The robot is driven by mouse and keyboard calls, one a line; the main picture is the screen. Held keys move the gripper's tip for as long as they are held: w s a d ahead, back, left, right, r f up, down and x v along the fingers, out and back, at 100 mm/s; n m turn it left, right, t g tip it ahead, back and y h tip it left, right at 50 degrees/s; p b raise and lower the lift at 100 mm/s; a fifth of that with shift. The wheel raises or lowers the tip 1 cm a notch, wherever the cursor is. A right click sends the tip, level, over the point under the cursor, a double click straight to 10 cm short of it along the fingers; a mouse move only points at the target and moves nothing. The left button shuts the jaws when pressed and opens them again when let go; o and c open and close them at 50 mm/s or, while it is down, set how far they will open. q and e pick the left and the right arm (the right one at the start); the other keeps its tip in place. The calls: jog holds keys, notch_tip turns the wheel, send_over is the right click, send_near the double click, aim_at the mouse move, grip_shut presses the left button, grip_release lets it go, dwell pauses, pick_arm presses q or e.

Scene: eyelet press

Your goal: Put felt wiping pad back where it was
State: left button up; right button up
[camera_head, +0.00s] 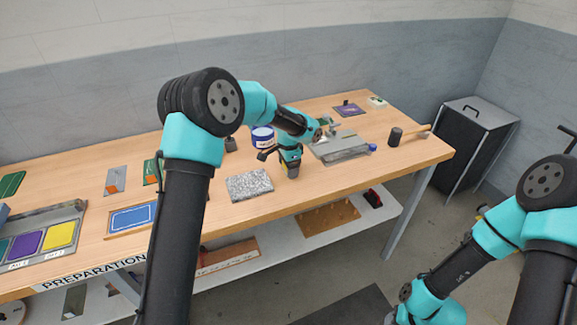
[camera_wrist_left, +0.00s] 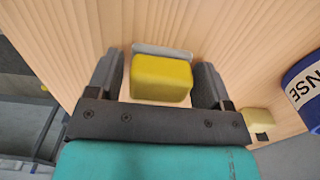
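A yellow block with a pale grey layer at its far edge, which I take to be the felt wiping pad (camera_wrist_left: 161,78), is between the two fingers of my left gripper (camera_wrist_left: 157,82). In the left wrist view a narrow strip of wood shows between the left finger and the block, so the fingers look open around it. In the head view my left gripper (camera_head: 291,172) points down at the bench's front part, with a bit of yellow at its tips. Whether the block touches the bench is hidden. My right gripper is out of view.
A speckled grey slab (camera_head: 250,185) lies left of my left gripper. A blue-and-white tub (camera_head: 262,137) stands behind it. A grey metal fixture (camera_head: 342,149) and a mallet (camera_head: 396,137) are to the right. Bare wooden bench (camera_head: 318,183) lies in front of the fixture.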

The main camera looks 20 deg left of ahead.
pick_arm(q)
jog(key=shift+o, duration=0.8)
jog(key=shift+r, duration=0.15)
notch_tip(320, 180, up, 12)
dwell(0.5)
